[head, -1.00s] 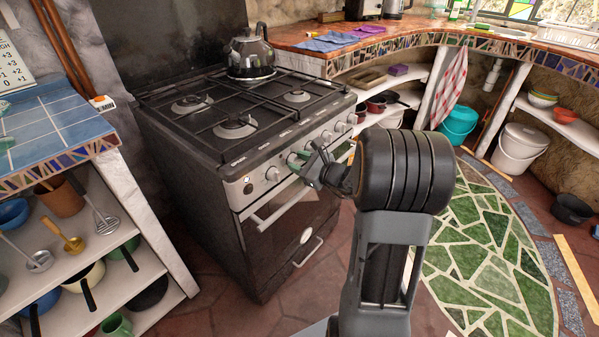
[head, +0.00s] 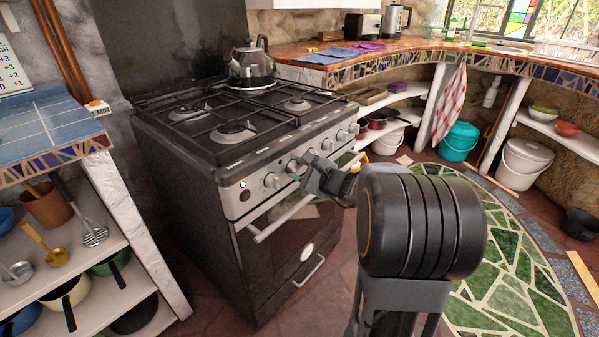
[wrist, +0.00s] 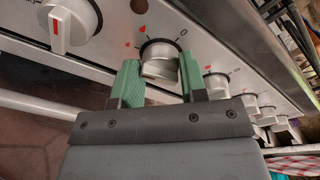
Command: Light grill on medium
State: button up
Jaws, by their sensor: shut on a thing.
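The black and steel cooker (head: 185,190) stands left of centre in the head view, with a row of silver knobs along its front panel. My gripper (head: 295,171) is at the second knob (head: 293,164) from the left. In the wrist view my gripper (wrist: 160,82) has its green fingers on either side of that silver knob (wrist: 160,66), shut on it. A 0 and red marks are printed around the knob. Its own pointer mark cannot be made out. The neighbouring knob (wrist: 70,25) shows a red line. No flame shows on the burners.
A kettle (head: 250,65) stands on the rear of the hob. The oven handle (head: 285,215) runs just below the knobs. A blue-tiled shelf unit (head: 45,130) is close on the left. Open floor with a green mosaic (head: 500,250) lies to the right.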

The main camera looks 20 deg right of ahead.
jog(key=shift+r, duration=0.1)
jog(key=o, duration=0.9)
jog(key=p+v, duration=0.3)
jog(key=v, duration=1)
jog(key=shift+s+d, duration=0.2)
jog(key=shift+s, duration=0.15)
jog(key=shift+c, duration=0.5)
grip_shut()
dwell(0.5)
